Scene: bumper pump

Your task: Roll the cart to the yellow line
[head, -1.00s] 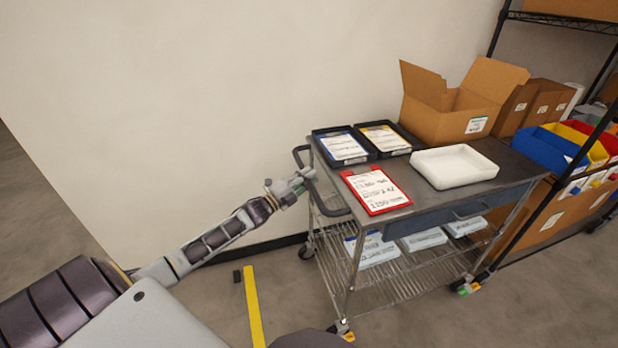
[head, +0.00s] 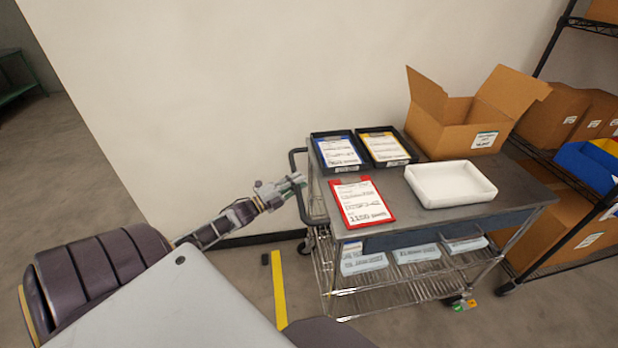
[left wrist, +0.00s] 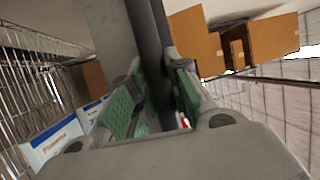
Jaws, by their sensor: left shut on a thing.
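The cart (head: 405,237) is a grey-topped wire cart standing along the wall, with a black handle (head: 303,205) at its left end. My left gripper (head: 297,181) is shut on that handle. In the left wrist view the dark handle bar runs between the green finger pads (left wrist: 155,95). The yellow line (head: 279,290) is a strip on the floor, just left of the cart's near-left side. The cart's near-left wheel is hidden at this moment. My right gripper is not in view.
The cart carries an open cardboard box (head: 455,125), a white tray (head: 450,184), a red clipboard (head: 361,203) and two black trays. A shelf rack (head: 540,260) with boxes and bins stands to the right.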

